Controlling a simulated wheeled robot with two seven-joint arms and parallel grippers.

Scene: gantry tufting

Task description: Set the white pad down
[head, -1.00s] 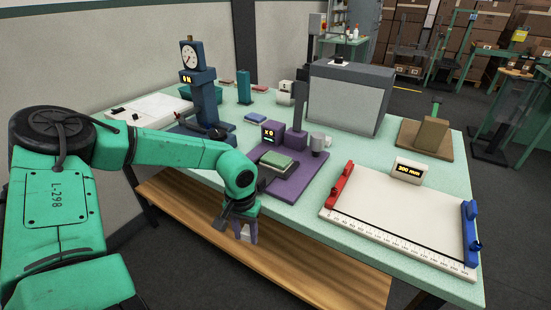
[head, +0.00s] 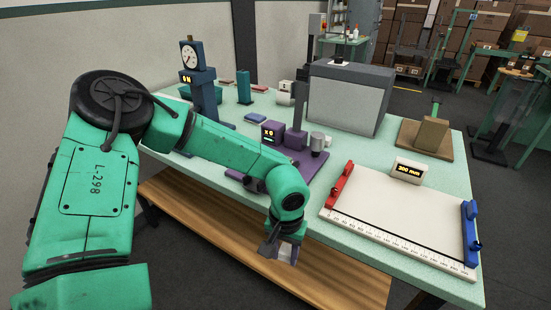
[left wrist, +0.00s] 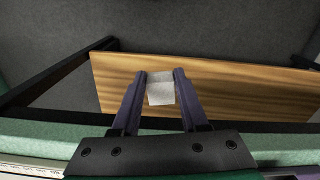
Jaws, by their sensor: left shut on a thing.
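The white pad (left wrist: 161,93) is gripped between the two purple-grey fingers of my left gripper (left wrist: 161,84) in the left wrist view. In the head view my left gripper (head: 283,252) hangs off the front edge of the pale green table (head: 340,226), pointing down. The pad is held in front of the table edge and shows over the wooden lower shelf (head: 215,228); its height above the shelf is hard to judge. In the head view the pad is mostly hidden by the fingers. My right gripper is not in view.
A white ruled board (head: 400,215) with red and blue end stops lies right of my gripper. A purple stand (head: 298,138) and a blue gauge stand (head: 203,90) are behind my arm. A grey box (head: 345,98) stands farther back. The wooden shelf's right part is clear.

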